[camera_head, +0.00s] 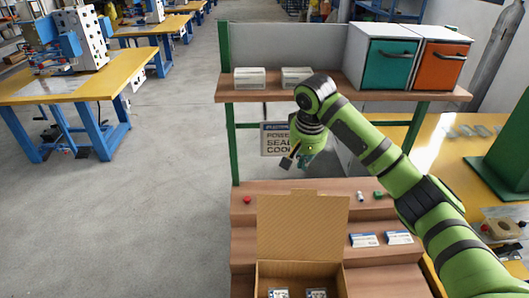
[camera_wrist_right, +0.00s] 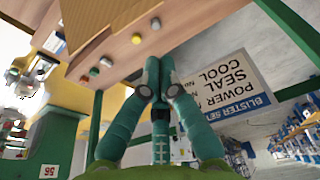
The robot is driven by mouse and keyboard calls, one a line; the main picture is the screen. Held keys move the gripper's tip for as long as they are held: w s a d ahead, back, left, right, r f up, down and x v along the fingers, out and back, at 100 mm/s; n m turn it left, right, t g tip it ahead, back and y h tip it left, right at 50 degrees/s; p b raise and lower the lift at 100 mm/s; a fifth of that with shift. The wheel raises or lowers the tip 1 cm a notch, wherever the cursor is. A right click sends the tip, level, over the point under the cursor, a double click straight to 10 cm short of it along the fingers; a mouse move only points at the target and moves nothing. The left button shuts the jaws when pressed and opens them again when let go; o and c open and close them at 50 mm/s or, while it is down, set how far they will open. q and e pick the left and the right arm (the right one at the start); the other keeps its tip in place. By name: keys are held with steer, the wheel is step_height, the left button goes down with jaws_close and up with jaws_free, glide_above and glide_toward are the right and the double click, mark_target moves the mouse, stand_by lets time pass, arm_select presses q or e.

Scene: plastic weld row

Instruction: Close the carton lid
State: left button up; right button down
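The brown cardboard carton (camera_head: 300,268) stands at the bottom of the head view with its top open. Its lid (camera_head: 302,225) stands up at the back edge, with a small tab on top. Packs with blue and white labels lie inside. My right gripper (camera_head: 304,160) is above and behind the lid, apart from it, in front of a hanging sign. In the wrist view its teal fingers (camera_wrist_right: 159,56) are together with nothing between them. Brown cardboard, seemingly the lid (camera_wrist_right: 82,18), shows at the upper left there. My left gripper is out of view.
The carton is on a stepped wooden bench (camera_head: 242,222). A red button (camera_head: 247,199), a green button (camera_head: 378,195) and white-blue packs (camera_head: 364,240) are on its steps. Above is a shelf (camera_head: 318,94) with teal and orange bins. The sign (camera_head: 274,139) hangs below it.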

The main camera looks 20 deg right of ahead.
arm_select(q)
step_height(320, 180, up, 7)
steer(key=p, duration=0.6)
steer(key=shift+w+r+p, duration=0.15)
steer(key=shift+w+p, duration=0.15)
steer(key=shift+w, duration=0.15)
arm_select(e)
steer(key=s+x, duration=0.1)
steer(key=x, duration=0.5)
steer(key=shift+s+a+f, duration=0.2)
steer(key=shift+s+f, duration=0.2)
steer(key=shift+f, duration=0.05)
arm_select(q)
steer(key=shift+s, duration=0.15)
